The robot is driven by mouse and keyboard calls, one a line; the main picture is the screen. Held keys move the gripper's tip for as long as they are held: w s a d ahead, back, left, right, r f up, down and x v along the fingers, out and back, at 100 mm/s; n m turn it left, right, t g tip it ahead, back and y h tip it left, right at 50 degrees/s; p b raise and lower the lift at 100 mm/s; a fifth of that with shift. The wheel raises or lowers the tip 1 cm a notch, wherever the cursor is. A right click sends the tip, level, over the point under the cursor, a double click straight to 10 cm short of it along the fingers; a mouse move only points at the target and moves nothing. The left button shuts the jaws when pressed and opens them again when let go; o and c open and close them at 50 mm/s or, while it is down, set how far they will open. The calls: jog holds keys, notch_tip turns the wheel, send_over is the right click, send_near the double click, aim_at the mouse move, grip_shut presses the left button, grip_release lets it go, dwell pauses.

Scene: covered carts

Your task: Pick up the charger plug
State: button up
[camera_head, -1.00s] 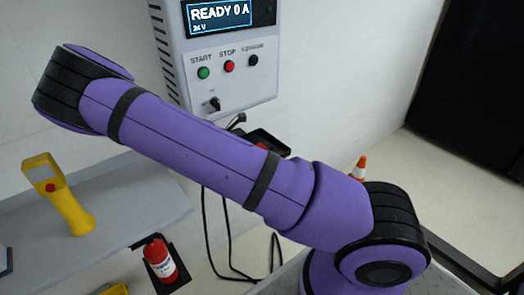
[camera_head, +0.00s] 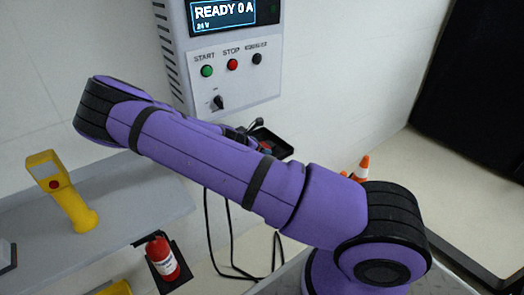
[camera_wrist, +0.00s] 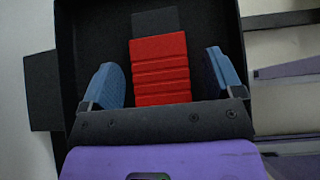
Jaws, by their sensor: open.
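The charger plug (camera_wrist: 160,70) is a red ribbed block with a dark grey end (camera_wrist: 155,21), lying in a black tray (camera_wrist: 72,30). My gripper (camera_wrist: 161,60) is open, with one blue fingertip on each side of the red block and a visible gap on both sides. I cannot tell how far the fingers are above the tray floor. In the head view the black tray (camera_head: 274,143) sits below the control box, and a bit of the red plug (camera_head: 265,146) shows just above my purple arm.
The control box (camera_head: 235,88) with its buttons hangs on the wall above the tray. Black cables (camera_head: 230,235) hang below. Orange cones (camera_head: 362,168) stand at right.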

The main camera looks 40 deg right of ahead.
jog(key=shift+c, duration=0.4)
jog(key=c, duration=1.1)
jog(key=shift+r, duration=0.1)
